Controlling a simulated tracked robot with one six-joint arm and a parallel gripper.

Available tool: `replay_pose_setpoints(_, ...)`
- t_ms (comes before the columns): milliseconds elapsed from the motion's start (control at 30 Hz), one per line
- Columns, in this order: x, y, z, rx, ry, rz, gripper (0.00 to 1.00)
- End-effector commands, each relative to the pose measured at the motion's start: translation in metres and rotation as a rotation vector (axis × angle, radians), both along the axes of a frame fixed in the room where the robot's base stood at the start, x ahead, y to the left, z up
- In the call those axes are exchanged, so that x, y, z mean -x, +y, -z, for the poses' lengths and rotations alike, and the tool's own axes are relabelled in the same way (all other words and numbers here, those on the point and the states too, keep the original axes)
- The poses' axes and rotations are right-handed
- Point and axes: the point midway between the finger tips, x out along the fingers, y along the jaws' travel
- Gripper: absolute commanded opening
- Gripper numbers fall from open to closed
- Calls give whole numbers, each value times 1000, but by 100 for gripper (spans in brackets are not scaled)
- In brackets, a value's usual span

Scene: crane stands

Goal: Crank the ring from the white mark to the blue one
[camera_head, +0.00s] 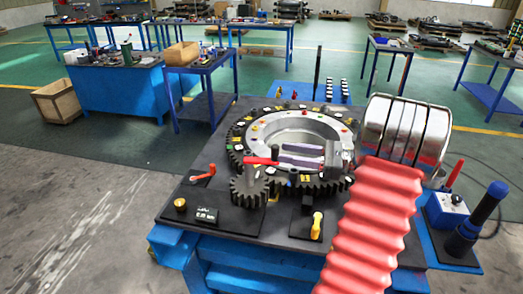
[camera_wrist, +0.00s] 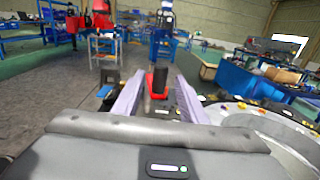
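A large dark toothed ring (camera_head: 238,131) lies flat on the stand's black top, around a silver collar (camera_head: 300,119). Small coloured marks dot it; I cannot single out the white and blue marks of the task. A small dark gear (camera_head: 249,190) sits at the ring's front left. A red crank arm (camera_head: 261,161) lies above it, with an upright black knob (camera_head: 275,153). My gripper (camera_head: 281,155) comes from the right, its pale purple fingers apart. In the wrist view the knob (camera_wrist: 158,82) stands between the fingertips, with gaps on both sides.
An orange lever (camera_head: 203,172), a brass button (camera_head: 180,204) and a yellow handle (camera_head: 317,226) stand on the stand's front part. A black post (camera_head: 317,72) rises behind the ring. A blue-topped black handle (camera_head: 480,218) stands at right. Blue workbenches (camera_head: 118,87) are farther back.

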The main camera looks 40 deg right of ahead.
Motion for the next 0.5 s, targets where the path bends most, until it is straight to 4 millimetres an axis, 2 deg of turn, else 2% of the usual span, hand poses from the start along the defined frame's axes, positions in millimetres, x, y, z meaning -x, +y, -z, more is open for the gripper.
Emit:
replay_pose_setpoints(300,-41,30,0,0,0,-3,39)
replay_pose_setpoints(500,-61,45,0,-1,1,-2,39)
